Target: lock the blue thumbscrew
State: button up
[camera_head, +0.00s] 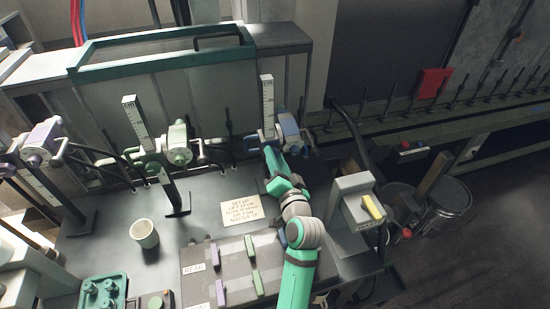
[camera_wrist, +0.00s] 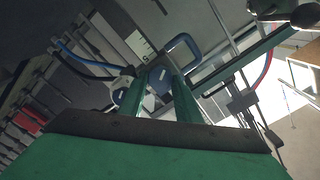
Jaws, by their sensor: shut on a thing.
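The blue spindle head (camera_head: 288,128) sits on its post behind my arm, in front of a white scale strip (camera_head: 267,98). My gripper (camera_head: 271,155) reaches up to its front side, and my arm partly hides it. In the wrist view my two green fingers (camera_wrist: 158,98) are closed on a dark blue, rounded part, which looks like the blue thumbscrew (camera_wrist: 157,76). A blue loop handle (camera_wrist: 184,45) stands just beyond the fingers. The thumbscrew's exact turn position cannot be told; in the head view my gripper hides it.
A green spindle head (camera_head: 179,145) and a purple one (camera_head: 42,140) stand to the left. A white cup (camera_head: 144,233), a note card (camera_head: 241,210) and a panel with purple and green levers (camera_head: 237,270) lie on the bench. A grey box with a yellow lever (camera_head: 372,207) stands right of my arm.

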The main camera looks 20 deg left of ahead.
jog(key=m, duration=0.5)
jog(key=shift+d+m, duration=0.1)
jog(key=shift+m, duration=0.3)
dwell(0.4)
jog(key=o, duration=1.1)
jog(key=shift+c, duration=0.2)
jog(key=v, duration=1)
jog(key=shift+s+d, duration=0.2)
jog(key=shift+s, duration=0.15)
jog(key=shift+w, duration=0.1)
